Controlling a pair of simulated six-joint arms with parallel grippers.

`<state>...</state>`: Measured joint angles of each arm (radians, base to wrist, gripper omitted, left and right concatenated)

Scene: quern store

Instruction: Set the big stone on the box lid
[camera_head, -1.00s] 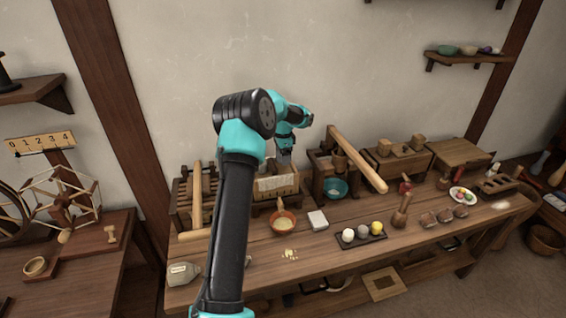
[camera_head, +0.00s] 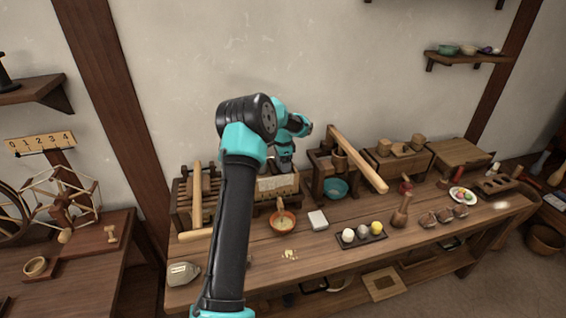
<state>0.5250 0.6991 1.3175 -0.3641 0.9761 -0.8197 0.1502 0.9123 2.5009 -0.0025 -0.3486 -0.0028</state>
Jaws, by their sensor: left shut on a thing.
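My left gripper (camera_head: 286,163) is at the back of the bench, low over a wooden box (camera_head: 264,204) with a pale top (camera_head: 273,184). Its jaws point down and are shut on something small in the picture. I cannot make out what it holds, or whether it touches the box. I cannot tell whether the pale top is the lid or cloth. A grey, rounded thing (camera_head: 183,273) lies at the bench's front left; I cannot tell whether it is stone. My right gripper is not in view.
A bowl (camera_head: 283,222) with a stick in it stands in front of the box. A slatted rack (camera_head: 183,198) stands left of it. To the right is a wooden stand with a long beam (camera_head: 358,160). A white block (camera_head: 318,220) and a dark tray (camera_head: 347,245) lie nearer the front.

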